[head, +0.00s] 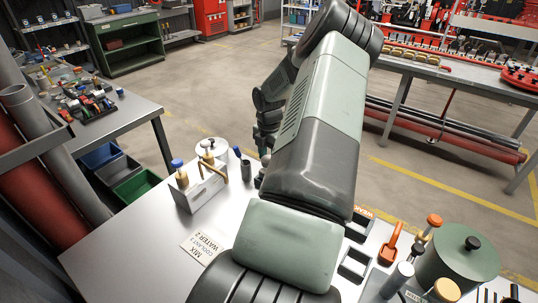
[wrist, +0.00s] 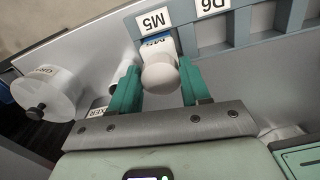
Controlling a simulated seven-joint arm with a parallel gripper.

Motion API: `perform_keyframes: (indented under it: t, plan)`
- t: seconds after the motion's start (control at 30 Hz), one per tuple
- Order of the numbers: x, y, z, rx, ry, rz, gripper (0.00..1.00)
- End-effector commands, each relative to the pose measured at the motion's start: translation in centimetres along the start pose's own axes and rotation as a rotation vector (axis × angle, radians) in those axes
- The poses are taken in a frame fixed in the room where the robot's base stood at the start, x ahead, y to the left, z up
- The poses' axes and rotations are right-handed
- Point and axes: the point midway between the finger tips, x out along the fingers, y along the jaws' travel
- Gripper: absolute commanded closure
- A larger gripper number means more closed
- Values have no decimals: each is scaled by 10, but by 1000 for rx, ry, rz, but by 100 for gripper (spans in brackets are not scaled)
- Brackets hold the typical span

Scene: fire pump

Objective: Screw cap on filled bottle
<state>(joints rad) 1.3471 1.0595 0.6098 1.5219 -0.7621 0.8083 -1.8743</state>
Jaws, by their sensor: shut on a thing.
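In the wrist view my gripper (wrist: 160,85) has its two green fingers on either side of a white, round-topped bottle (wrist: 161,73). They are shut on its upper part. A blue label with partly hidden lettering shows just behind the white top. The bottle is at the edge of a grey-blue rack (wrist: 243,27), by the tag M5; I cannot tell whether it stands in a slot. I cannot make out a separate cap or the fill level. In the head view my arm hides the gripper and the bottle.
A white canister with a black knob (wrist: 45,95) stands left in the wrist view. In the head view, a white holder (head: 201,187) with blue- and tan-topped items stands left on the bench, behind a mixing note (head: 203,247). A green pot (head: 458,265) and orange-topped items crowd the right.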

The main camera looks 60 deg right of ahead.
Motion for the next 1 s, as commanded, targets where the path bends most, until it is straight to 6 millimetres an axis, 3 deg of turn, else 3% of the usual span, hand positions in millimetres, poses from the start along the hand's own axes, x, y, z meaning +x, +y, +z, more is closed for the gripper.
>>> perform_keyframes:
  t: [1.0]
  plan:
    - [9, 0, 0, 0, 0, 0, 80]
